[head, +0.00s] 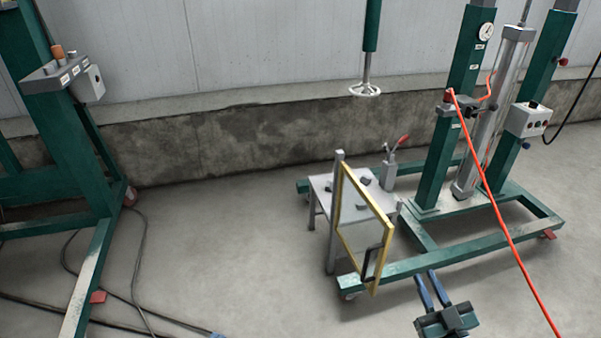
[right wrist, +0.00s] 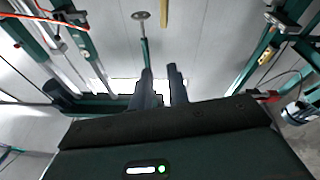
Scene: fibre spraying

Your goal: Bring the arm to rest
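My right gripper (head: 431,278) is low in the head view, in front of the green machine frame. Its two dark fingers stand apart with nothing between them. They also show apart in the right wrist view (right wrist: 160,76), with only background between. A small bluish tip at the bottom edge of the head view (head: 216,335) looks like part of my left gripper. The rest of it is out of view, so its opening is hidden.
A yellow-framed guard (head: 347,255) stands left of my right gripper, before a small metal table (head: 322,183). The green machine frame (head: 445,258) is behind it, and a red hose (head: 497,213) hangs to the right. Cables (head: 135,290) lie on the left floor.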

